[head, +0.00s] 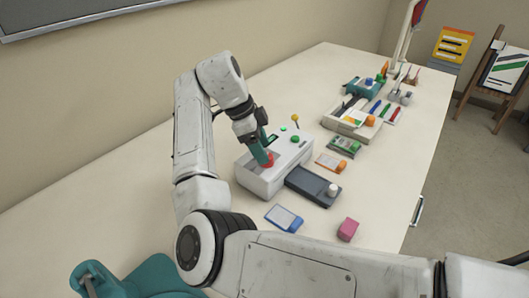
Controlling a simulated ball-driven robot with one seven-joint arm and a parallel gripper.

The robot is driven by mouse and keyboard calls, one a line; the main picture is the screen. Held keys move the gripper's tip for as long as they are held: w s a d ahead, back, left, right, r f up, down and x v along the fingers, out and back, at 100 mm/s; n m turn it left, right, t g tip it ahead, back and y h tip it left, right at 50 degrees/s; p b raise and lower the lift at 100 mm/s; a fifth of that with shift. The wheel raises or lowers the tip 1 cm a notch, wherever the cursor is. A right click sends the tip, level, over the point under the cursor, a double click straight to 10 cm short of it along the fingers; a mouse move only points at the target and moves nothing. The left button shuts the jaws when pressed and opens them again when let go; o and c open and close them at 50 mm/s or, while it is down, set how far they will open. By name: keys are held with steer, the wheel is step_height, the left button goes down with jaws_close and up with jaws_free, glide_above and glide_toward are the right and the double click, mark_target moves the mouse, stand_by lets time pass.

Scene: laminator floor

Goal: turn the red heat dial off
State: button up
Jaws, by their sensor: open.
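The white laminator (262,181) stands on the table with a dark tray extending to the right from its front. The red heat dial (267,161) is on its top, near the left end. My gripper (262,157) points down at the dial, with its teal fingers right at it and covering part of it. The fingers are open; whether they touch the dial I cannot tell. The dial's pointer and setting are hidden or too small to read. A green button (295,139) and a yellow-topped lever (295,119) are farther along the laminator.
A blue-and-white card (284,217) and a pink block (347,229) lie in front of the laminator. A dark slab (313,185) bears a white knob. Cards, pens and a beige trimmer (340,124) stand farther back. The table's left part (90,195) is clear.

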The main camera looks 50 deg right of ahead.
steer(key=shift+x, duration=1.35)
steer(key=shift+c, duration=0.2)
steer(key=c, duration=1)
steer(key=shift+o, duration=0.2)
